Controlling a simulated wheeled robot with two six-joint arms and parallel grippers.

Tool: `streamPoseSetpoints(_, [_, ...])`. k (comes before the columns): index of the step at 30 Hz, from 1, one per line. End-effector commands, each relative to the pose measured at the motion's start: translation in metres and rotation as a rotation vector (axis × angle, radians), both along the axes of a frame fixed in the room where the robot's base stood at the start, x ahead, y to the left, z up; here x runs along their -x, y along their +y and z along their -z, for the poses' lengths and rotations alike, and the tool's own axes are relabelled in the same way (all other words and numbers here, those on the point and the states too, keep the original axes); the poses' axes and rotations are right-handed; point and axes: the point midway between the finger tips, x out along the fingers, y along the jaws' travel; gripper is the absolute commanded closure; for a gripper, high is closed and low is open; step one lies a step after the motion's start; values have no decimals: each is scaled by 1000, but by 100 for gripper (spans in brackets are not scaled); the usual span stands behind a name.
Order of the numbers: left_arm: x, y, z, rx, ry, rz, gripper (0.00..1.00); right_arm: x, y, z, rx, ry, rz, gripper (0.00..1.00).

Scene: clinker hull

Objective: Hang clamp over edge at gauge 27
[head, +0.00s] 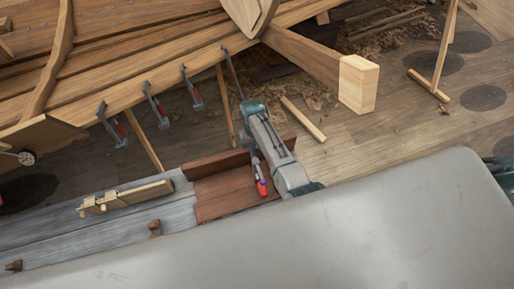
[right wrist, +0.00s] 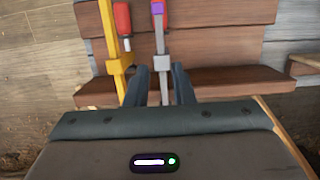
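In the head view my right arm hides most of both clamps; a red handle end (head: 262,189) shows. The hull's plank edge (head: 140,92) runs across the upper left, with several clamps (head: 156,105) hanging from it. My left gripper is out of view.
The tray sits on a grey plank bench (head: 60,235) with a wooden tool (head: 125,198) and small brown blocks (head: 155,228). A thick timber (head: 310,57) projects right of the hull. A loose stick (head: 303,119) and shavings lie on the floor.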

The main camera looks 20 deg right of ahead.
Motion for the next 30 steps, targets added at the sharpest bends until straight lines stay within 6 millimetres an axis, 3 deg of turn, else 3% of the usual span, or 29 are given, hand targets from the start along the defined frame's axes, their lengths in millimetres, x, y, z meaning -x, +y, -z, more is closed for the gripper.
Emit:
streamPoseSetpoints(16, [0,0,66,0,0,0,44,12,-1,67,0,-1,1,78])
streamPoseSetpoints(30, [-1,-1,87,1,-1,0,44,22,-1,117,0,0,0,78])
